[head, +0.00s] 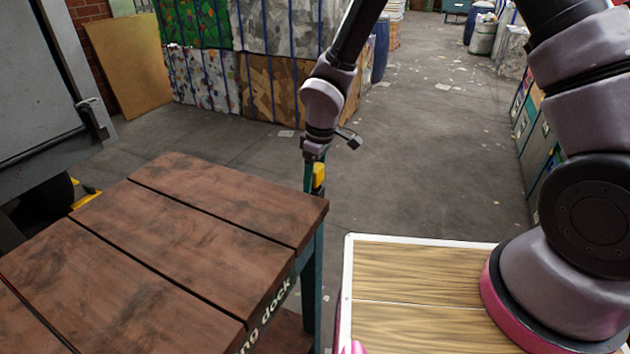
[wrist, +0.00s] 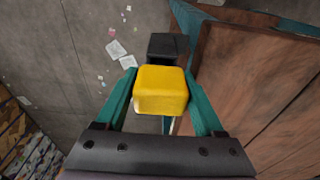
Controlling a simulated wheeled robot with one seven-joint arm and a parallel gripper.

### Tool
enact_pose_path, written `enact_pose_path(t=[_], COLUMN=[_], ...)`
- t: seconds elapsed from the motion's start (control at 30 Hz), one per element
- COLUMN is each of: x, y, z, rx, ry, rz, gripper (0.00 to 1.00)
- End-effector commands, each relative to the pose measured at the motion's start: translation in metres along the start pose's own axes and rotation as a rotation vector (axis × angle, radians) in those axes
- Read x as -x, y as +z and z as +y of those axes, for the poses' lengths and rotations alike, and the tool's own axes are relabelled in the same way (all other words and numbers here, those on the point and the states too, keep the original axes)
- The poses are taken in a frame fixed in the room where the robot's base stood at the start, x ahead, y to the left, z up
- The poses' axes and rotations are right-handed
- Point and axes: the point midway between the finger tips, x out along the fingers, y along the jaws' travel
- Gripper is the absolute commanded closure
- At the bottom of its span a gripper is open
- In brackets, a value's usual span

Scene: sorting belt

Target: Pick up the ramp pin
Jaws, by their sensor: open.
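A yellow block-shaped piece (wrist: 161,90), which looks like the ramp pin's head, sits between the two teal fingers of my open gripper (wrist: 164,98) in the wrist view. The fingers stand on either side of it; I cannot tell whether they touch it. A small black block (wrist: 167,47) shows just past it; I cannot tell if it is joined to it. In the head view my gripper (head: 313,180) points down beside the far right corner of the wooden dock table, with the yellow piece (head: 319,176) at its fingers. The lower part of the piece is hidden.
The dark wooden table (head: 200,215), with teal legs and "dock" lettering, stands close to the left of my gripper. A pale wood-topped surface with a white rim (head: 348,275) is at front right. Bales (head: 277,85) stand behind. The grey floor (head: 430,160) beyond is mostly clear.

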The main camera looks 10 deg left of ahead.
Motion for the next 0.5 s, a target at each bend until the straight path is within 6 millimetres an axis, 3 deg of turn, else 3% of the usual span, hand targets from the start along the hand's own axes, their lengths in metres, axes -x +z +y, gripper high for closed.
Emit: enact_pose_path(t=[0.2,0.27,0.4,0.5], x=[-0.0010,-0.0009,-0.0008,-0.0005], y=[-0.0001,-0.0001,0.0000,-0.0002], z=[0.0000,0.0000,0.0000,0.0001], rx=[0.000,0.000,0.000,0.000], ry=[0.000,0.000,0.000,0.000], rz=[0.000,0.000,0.000,0.001], gripper=[0.30,0.49,1.00,1.00])
